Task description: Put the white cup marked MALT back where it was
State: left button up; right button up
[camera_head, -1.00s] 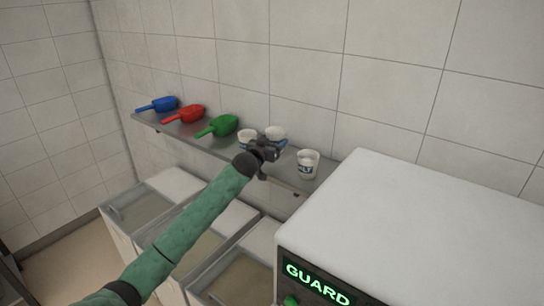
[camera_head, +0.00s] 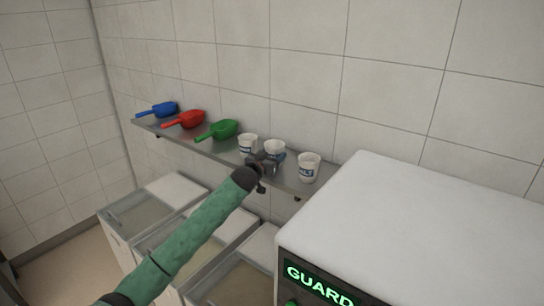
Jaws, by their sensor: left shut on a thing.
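Three white cups are at the right end of the wall shelf. My left gripper (camera_head: 264,164) is shut on the middle white cup (camera_head: 275,147), in front of it and hiding most of its label. This cup is upright, at or just above the shelf; I cannot tell if it touches. The left white cup (camera_head: 247,141) stands close beside it. The right white cup (camera_head: 309,163) stands a little apart, nearer the oven. The labels are too small to read surely, so I cannot tell which one says MALT. My right gripper is out of view.
The grey shelf (camera_head: 182,137) also holds a blue scoop (camera_head: 164,109), a red scoop (camera_head: 190,118) and a green scoop (camera_head: 223,129). Bins with clear lids (camera_head: 140,208) stand below. A white-topped oven (camera_head: 400,220) marked GUARD fills the lower right.

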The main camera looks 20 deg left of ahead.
pick_arm(q)
jog(key=o, duration=1)
jog(key=shift+f, duration=0.1)
